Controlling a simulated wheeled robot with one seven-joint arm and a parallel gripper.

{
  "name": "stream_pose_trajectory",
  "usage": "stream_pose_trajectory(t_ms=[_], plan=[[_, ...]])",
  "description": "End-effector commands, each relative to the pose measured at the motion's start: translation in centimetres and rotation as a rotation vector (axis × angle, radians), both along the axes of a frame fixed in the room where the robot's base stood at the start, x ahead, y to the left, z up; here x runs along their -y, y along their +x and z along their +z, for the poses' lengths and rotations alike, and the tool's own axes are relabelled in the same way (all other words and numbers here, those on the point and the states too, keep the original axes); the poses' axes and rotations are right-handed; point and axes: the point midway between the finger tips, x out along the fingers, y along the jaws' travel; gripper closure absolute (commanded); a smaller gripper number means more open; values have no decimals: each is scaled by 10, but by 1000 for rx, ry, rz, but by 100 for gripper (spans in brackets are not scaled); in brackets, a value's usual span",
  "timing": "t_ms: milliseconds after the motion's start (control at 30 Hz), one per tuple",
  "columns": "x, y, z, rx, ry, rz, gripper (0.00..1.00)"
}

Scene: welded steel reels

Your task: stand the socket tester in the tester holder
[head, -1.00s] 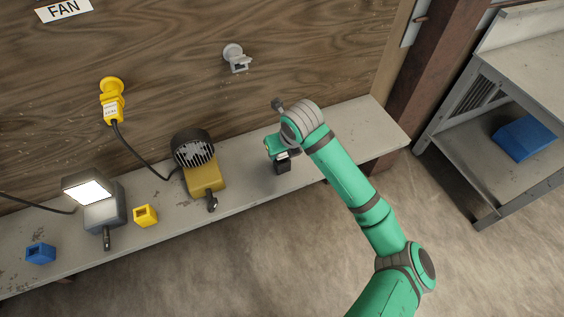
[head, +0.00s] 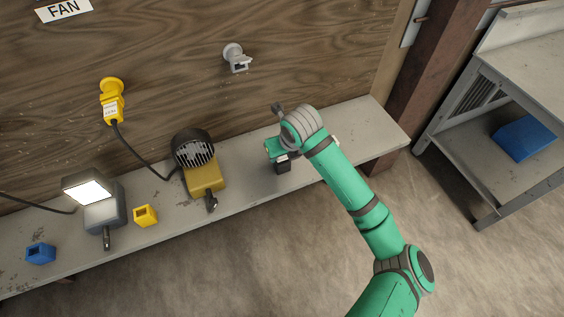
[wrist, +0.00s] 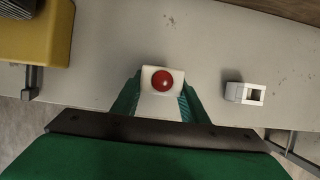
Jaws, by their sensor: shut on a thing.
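The socket tester (wrist: 162,80), a white block with a round red button, is between the green fingers of my gripper (wrist: 158,106) in the wrist view. My gripper is shut on it. In the head view my gripper (head: 280,150) is over the right part of the bench, and the tester is mostly hidden there. A small white square holder with an opening (wrist: 245,93) lies to the right of the tester, apart from it. A yellow holder (head: 145,215) and a blue holder (head: 40,253) stand on the bench further left. No label shows which is the tester holder.
A yellow fan (head: 203,175) stands left of my gripper, and a lit lamp (head: 100,205) further left. A grey socket (head: 235,57) and a yellow socket with plug (head: 112,100) are on the wooden wall. The bench (head: 245,190) is clear between fan and gripper.

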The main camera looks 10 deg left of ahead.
Motion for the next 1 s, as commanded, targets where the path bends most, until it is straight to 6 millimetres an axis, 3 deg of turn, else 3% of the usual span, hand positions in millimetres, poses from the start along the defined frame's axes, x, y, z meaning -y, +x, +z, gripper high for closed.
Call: stream_pose_trajectory(t_ms=[467, 500, 567, 1000], plan=[[0, 0, -6, 0, 0, 0, 100], [0, 0, -6, 0, 0, 0, 53], [0, 0, -6, 0, 0, 0, 39], [0, 0, -6, 0, 0, 0, 38]])
